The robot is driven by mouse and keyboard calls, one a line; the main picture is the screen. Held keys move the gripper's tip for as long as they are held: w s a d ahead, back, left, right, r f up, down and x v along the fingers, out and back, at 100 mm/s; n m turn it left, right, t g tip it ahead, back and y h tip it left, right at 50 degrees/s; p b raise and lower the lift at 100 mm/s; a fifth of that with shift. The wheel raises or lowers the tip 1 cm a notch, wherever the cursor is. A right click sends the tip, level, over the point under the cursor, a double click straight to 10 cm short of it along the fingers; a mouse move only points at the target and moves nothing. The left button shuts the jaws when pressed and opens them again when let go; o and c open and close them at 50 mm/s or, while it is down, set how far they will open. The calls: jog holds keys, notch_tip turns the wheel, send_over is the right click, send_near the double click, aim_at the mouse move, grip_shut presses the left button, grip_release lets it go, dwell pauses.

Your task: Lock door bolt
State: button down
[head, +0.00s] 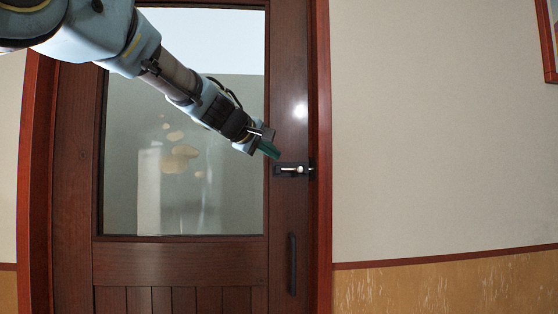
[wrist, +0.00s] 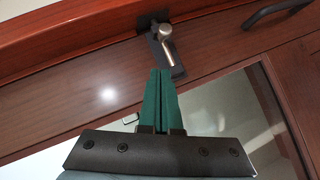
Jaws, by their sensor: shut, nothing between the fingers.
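The door bolt (head: 291,170) has a silver rod on a dark plate, at the right edge of the dark wooden door (head: 180,262), next to the red-brown frame (head: 322,120). In the wrist view the bolt (wrist: 167,45) lies just beyond the fingertips, its silver handle and rod slanting across the plate. My gripper (head: 270,150) is just above and left of the bolt in the head view. Its green fingers (wrist: 160,73) are together and empty, and their tips overlap the plate's near end in the wrist view. I cannot tell whether they touch it.
A dark vertical door handle (head: 292,264) sits below the bolt; it also shows at the upper right of the wrist view (wrist: 275,12). A glass pane (head: 185,190) fills the door's upper part. A plain pale wall (head: 430,130) lies right of the frame.

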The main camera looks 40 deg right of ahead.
jog(key=b+v, duration=0.2)
jog(key=v, duration=0.6)
jog(key=shift+s, duration=0.15)
jog(key=shift+f, duration=0.1)
